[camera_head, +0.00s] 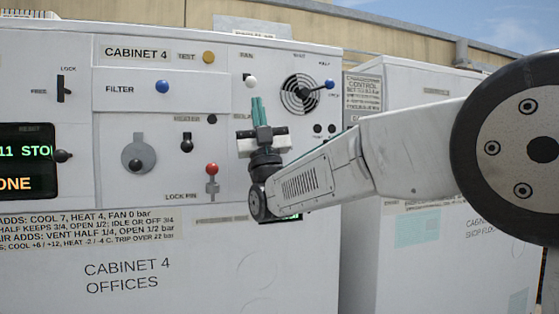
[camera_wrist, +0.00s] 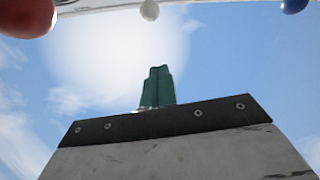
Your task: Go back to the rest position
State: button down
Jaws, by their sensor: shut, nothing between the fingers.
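My gripper (camera_head: 257,110) is in front of the cabinet 4 panel (camera_head: 218,130), with its green fingers pointing up. The fingers are together and hold nothing. In the wrist view the green fingers (camera_wrist: 158,87) show against bright sky, also closed. The arm reaches in from the right. The gripper hides part of the panel between the heater and isolator labels. Whether the fingers touch the panel cannot be told, but in the wrist view nothing is at their tips.
The panel carries a blue filter knob (camera_head: 163,87), a white fan knob (camera_head: 251,82), a blue-tipped lever by the round vent (camera_head: 329,84), a red-topped lock pin lever (camera_head: 212,169) and a dark display (camera_head: 27,160) at left. A second cabinet (camera_head: 415,240) stands to the right. Open sky shows above.

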jog(key=w+d+f+m+g+h, duration=0.1)
jog(key=w+d+f+g+h, duration=0.1)
jog(key=d+f+g+h, duration=0.3)
jog(key=w+d+f+m+g+h, duration=0.1)
jog(key=w+d+m+h, duration=0.15)
jog(key=d, duration=0.35)
jog(key=s+d+f+m+g+h, duration=0.2)
jog(key=s+d+f+g+h, duration=0.4)
jog(key=d+f, duration=0.5)
jog(key=s+d+f+m+g+h, duration=0.1)
jog(key=s+d+f+g, duration=0.3)
jog(key=s+f, duration=0.3)
jog(key=s+d+f+m+g+h, duration=0.1)
jog(key=s+d+f+g, duration=0.4)
jog(key=s, duration=1)
jog(key=s+d+f+m+g+h, duration=0.1)
jog(key=s+d+f+g, duration=0.4)
jog(key=s+f, duration=0.6)
jog(key=shift+s+m, duration=0.6)
jog(key=shift+m, duration=0.05)
jog(key=shift+h, duration=0.25)
jog(key=shift+s+d+r, duration=0.15)
jog(key=shift+s+r, duration=0.2)
jog(key=shift+s, duration=0.25)
